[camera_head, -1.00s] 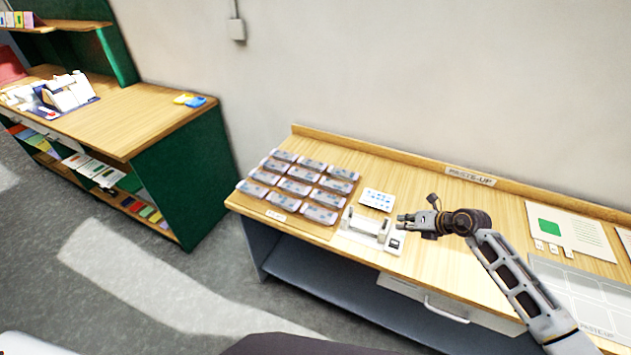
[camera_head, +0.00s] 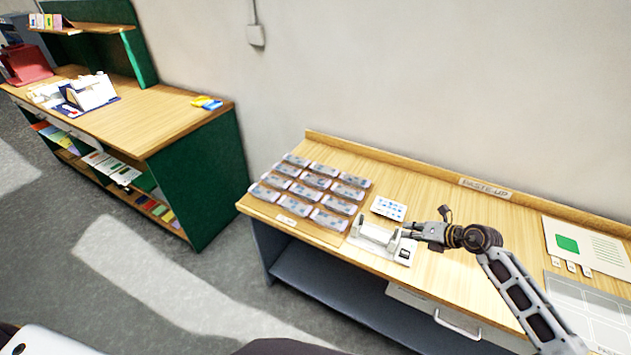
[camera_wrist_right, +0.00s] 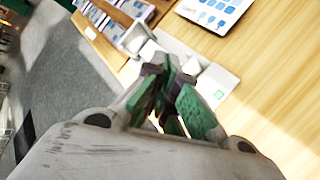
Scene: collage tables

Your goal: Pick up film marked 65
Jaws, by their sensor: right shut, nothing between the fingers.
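Several film packs lie in rows on a wooden tray (camera_head: 318,237) at the left end of the paste-up table; one pack (camera_head: 327,219) is at the front right of the rows. Their markings are too small to read, so I cannot tell which is 65. My right gripper (camera_head: 408,230) is shut and empty, above the right end of a white device (camera_head: 376,238) beside the tray. In the right wrist view, the gripper's green-padded fingers (camera_wrist_right: 165,88) are together, with part of the film rows at the top. My left gripper is not in view.
A card with blue marks (camera_head: 388,208) lies behind the white device. Paper sheets (camera_head: 585,245) and a grey grid board (camera_head: 590,300) lie to the right. A green-sided bench (camera_head: 205,180) stands left across a floor gap. Bare tabletop lies behind the gripper.

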